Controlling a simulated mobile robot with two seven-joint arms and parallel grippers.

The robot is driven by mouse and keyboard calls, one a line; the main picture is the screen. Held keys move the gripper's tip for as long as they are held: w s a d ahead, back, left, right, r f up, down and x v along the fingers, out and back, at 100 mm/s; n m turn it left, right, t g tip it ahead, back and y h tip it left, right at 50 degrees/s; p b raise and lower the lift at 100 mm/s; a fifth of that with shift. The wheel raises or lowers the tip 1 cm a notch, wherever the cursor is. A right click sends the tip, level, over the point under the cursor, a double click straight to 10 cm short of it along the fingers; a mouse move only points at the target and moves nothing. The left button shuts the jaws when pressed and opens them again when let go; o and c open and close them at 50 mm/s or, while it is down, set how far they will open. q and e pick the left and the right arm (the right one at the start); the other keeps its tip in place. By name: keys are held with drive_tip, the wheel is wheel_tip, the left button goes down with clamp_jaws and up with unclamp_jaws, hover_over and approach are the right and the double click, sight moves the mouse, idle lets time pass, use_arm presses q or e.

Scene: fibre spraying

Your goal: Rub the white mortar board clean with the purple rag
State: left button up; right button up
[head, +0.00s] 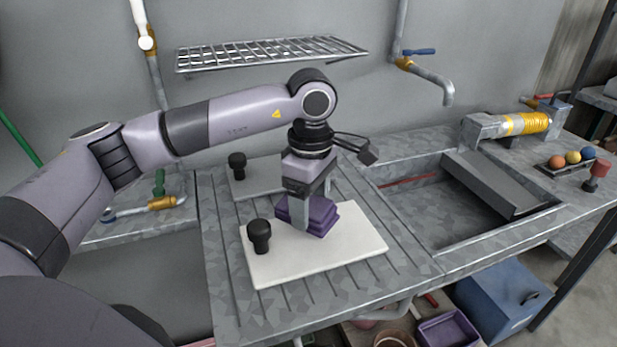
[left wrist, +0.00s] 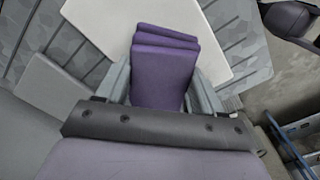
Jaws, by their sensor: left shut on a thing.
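The white mortar board (head: 340,250) lies on the ribbed drainboard and has a black knob (head: 259,235) at its left end. My left gripper (head: 300,220) points down over the board's back middle and is shut on the purple rag (head: 321,216). The folded rag is at the board's surface; I cannot tell how firmly it presses. In the left wrist view the rag (left wrist: 163,70) sits between the two fingers, with the white board (left wrist: 110,22) beyond it. The board under the rag is hidden. My right gripper does not show.
A second pale board (head: 262,180) with a black knob (head: 237,165) lies behind. A sink basin (head: 430,210) opens at the right under a tap (head: 440,85). A wire rack (head: 270,52) hangs on the wall. A blue box (head: 500,295) stands below at the right.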

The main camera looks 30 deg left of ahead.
use_arm(q)
drive_tip(key=shift+r+p, duration=0.9)
drive_tip(key=shift+r, duration=0.8)
